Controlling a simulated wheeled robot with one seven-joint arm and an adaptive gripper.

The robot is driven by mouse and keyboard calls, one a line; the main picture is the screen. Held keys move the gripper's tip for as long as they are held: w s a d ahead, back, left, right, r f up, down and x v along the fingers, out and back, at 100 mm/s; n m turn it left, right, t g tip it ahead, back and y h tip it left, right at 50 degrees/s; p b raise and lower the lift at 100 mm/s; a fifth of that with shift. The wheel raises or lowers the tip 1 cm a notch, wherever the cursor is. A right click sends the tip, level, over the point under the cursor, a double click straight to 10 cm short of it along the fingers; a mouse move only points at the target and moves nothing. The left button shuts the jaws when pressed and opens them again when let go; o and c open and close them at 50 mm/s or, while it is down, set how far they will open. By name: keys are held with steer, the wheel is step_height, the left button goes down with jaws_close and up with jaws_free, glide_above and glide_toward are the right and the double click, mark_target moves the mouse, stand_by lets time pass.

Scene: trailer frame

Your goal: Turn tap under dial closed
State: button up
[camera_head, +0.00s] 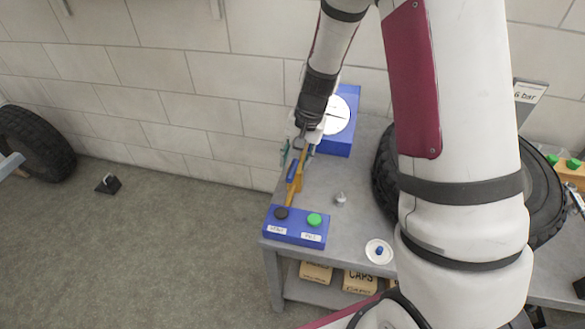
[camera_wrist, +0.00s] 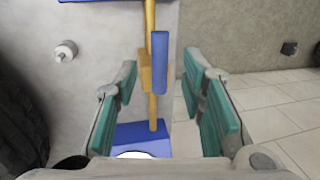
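The tap has a yellow body (camera_head: 296,187) on a yellow pipe and a blue lever (camera_head: 292,170). In the wrist view the blue lever (camera_wrist: 160,58) lies along the pipe, beside the yellow body (camera_wrist: 145,72). The dial (camera_head: 338,114) is a white face on a blue box, partly hidden by my arm; part of a blue box (camera_wrist: 145,138) shows low in the wrist view. My gripper (camera_wrist: 161,80) is open, with teal pads either side of the pipe and lever in the picture. In the head view my gripper (camera_head: 298,150) is over the dial end of the pipe. Contact cannot be told.
A blue box (camera_head: 290,236) with a black and a green button sits at the bench's front corner. A small grey knob (camera_head: 340,199) and a white disc with a blue centre (camera_head: 379,251) are on the bench (camera_head: 345,225). Tyres stand right. The wall is behind.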

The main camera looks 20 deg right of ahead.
mark_target(292, 171)
steer(key=shift+w+a+f, duration=0.1)
steer(key=shift+a+f, duration=0.05)
steer(key=shift+f, duration=0.9)
steer(key=shift+w+a+f, duration=0.1)
steer(key=shift+a+f, duration=0.05)
steer(key=shift+f, duration=0.85)
jaws_close()
